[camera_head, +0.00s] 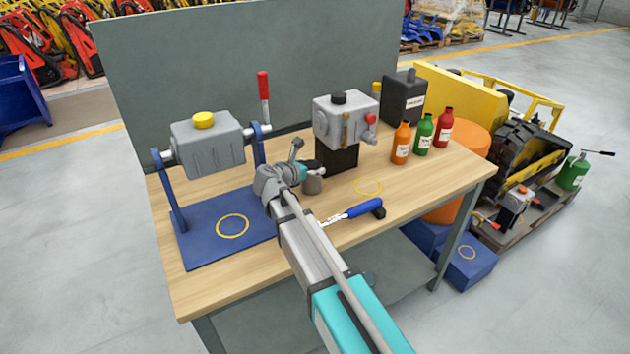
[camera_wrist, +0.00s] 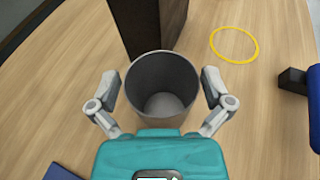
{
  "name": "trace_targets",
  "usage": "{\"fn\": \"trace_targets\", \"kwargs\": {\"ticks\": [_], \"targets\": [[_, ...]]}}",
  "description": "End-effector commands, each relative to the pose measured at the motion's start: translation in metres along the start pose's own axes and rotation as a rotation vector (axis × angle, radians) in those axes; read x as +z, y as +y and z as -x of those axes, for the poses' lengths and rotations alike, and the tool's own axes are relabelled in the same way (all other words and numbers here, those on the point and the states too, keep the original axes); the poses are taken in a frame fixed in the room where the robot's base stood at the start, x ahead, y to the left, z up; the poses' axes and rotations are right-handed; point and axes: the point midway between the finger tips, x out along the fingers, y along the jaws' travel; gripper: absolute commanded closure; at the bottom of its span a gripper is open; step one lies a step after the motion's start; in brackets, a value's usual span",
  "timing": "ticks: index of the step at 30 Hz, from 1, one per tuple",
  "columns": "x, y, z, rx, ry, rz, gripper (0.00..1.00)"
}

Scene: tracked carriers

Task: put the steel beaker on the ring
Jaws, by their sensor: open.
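The steel beaker (camera_wrist: 160,110) stands upright on the wooden table. The wrist view looks down into it and it appears empty. My gripper (camera_wrist: 160,84) is open, with one finger on each side of the beaker; a small gap seems to show at each fingertip. In the head view the beaker (camera_head: 313,185) is partly hidden by my gripper (camera_head: 304,173). A yellow ring (camera_wrist: 212,45) is marked on the tabletop to the right of the beaker and is bare. It also shows in the head view (camera_head: 357,190).
A dark block (camera_wrist: 150,25) stands close behind the beaker, under a grey machine (camera_head: 335,120). A blue-handled tool (camera_head: 362,209) lies in front of the tabletop ring. Other yellow rings mark a blue base plate (camera_head: 200,218) and a blue box (camera_head: 475,270). Several bottles (camera_head: 401,145) stand right.

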Motion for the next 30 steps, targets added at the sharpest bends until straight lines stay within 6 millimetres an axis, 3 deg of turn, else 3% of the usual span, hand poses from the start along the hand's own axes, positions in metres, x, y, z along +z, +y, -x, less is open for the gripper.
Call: {"fn": "trace_targets", "kwargs": {"ticks": [9,22,30], "targets": [[0.0000,0.0000,0.0002,0.000,0.000,0.000,0.00],[-0.0001,0.0000,0.0002,0.000,0.000,0.000,0.80],[0.0004,-0.0001,0.0003,0.000,0.000,0.000,0.80]]}}
